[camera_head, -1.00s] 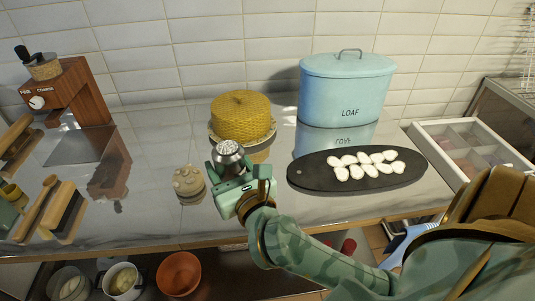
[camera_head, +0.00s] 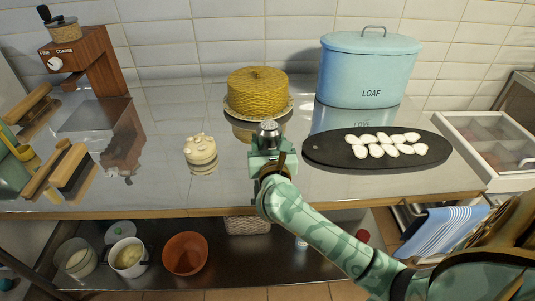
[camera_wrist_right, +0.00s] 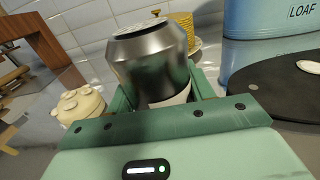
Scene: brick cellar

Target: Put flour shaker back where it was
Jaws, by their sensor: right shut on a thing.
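The flour shaker (camera_wrist_right: 150,62) is a silver metal can with a perforated top, held upright between the jaws of my right gripper (camera_wrist_right: 162,100). In the head view only the shaker's top (camera_head: 268,128) shows above my right gripper (camera_head: 268,158); the rest is hidden by the gripper. The gripper is over the metal counter (camera_head: 230,188), right of the small cream lidded pot and in front of the yellow woven dome. I cannot tell whether the shaker's base touches the counter. My left gripper is not in view.
The cream pot (camera_head: 201,153) stands close on the left. A black board (camera_head: 318,152) with white slices lies to the right. Behind are the yellow dome (camera_head: 258,92) and the blue LOAF tin (camera_head: 368,72). A wooden grinder (camera_head: 92,58) and brushes (camera_head: 72,165) are at left.

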